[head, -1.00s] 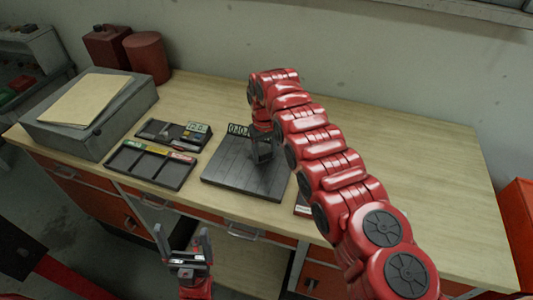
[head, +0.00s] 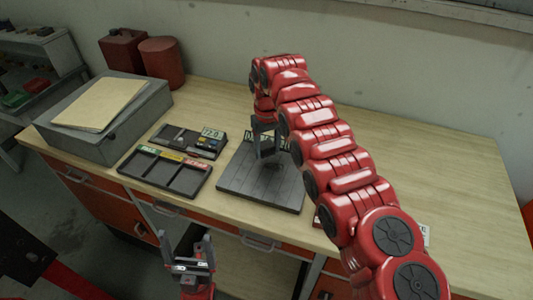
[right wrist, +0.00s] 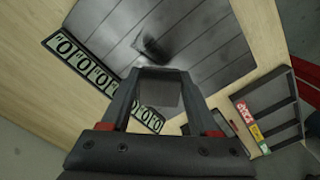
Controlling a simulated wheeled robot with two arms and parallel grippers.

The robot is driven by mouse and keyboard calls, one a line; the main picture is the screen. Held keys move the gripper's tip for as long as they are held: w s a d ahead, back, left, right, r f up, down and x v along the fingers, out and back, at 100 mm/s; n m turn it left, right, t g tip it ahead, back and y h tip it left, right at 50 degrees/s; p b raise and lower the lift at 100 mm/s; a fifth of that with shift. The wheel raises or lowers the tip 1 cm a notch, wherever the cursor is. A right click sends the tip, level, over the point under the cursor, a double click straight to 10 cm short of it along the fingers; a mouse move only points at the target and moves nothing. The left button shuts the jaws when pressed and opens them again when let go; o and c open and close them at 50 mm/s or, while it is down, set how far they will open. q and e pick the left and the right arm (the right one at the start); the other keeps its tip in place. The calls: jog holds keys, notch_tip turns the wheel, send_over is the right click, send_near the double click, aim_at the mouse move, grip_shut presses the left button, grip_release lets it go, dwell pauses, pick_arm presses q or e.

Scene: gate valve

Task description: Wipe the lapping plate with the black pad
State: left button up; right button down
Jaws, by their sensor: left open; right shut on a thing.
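The lapping plate (head: 240,182) is a dark grey, grooved square slab on the bench in the head view; it fills the top of the right wrist view (right wrist: 200,35). My right gripper (head: 266,152) is over the plate's back half. In the right wrist view its fingers (right wrist: 160,90) are shut on the black pad (right wrist: 160,88), a small dark block. I cannot tell for sure whether the pad touches the plate. A dark smudge or shadow (right wrist: 152,50) shows on the plate near the pad. My left gripper (head: 192,250) is open and empty in front of the bench.
A strip of numerals (right wrist: 75,58) runs along one plate edge. Left of the plate lie a divided tray (head: 165,176) and a dark tray with a small display (head: 190,140). A grey box (head: 100,125) and red cans (head: 160,62) stand further left.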

aim_at(266, 146)
jog(key=shift+w+a+r, duration=0.15)
jog(key=shift+a+r, duration=0.05)
jog(key=shift+r, duration=0.55)
jog(key=shift+d+r, duration=0.1)
jog(key=shift+r, duration=0.95)
jog(key=shift+f, duration=0.1)
